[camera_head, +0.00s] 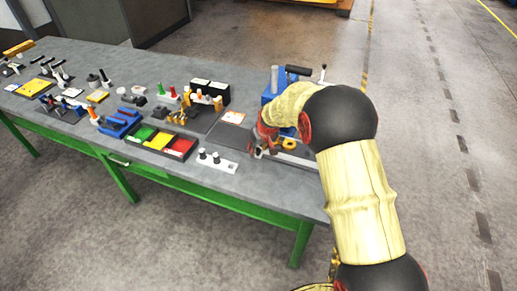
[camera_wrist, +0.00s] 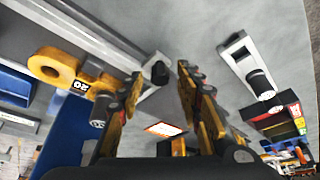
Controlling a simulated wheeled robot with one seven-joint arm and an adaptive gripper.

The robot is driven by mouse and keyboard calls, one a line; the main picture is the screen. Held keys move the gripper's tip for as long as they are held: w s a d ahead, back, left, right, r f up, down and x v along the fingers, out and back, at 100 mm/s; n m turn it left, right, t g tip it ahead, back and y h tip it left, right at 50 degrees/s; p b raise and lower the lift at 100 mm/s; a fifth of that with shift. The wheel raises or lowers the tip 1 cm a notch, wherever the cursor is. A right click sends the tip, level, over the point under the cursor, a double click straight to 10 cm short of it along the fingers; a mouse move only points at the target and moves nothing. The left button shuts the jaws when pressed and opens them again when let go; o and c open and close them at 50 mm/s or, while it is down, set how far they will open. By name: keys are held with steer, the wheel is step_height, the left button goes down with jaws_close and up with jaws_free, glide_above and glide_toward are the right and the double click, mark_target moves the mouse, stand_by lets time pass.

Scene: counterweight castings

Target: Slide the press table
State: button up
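The blue press (camera_head: 268,97) stands at the right end of the bench, partly hidden behind my arm. In the wrist view its blue body (camera_wrist: 70,130) shows at the lower left. A pale rail or bar (camera_wrist: 135,95) ends in a black knob (camera_wrist: 159,72), which appears between my fingertips; contact cannot be told. A yellow ring casting (camera_wrist: 58,70) marked "20" lies left of my fingers, and it also shows in the head view (camera_head: 289,144). My gripper (camera_wrist: 160,70) is open, its two fingers spread apart.
A white plate with black-topped pegs (camera_head: 218,163) sits left of my gripper, near the bench's front edge. Green, yellow and red bins (camera_head: 162,141) stand farther left. A bordered card (camera_head: 233,117) lies behind. Tools crowd the bench's left half.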

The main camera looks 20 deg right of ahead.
steer(key=shift+c, duration=1.2)
jaws_close()
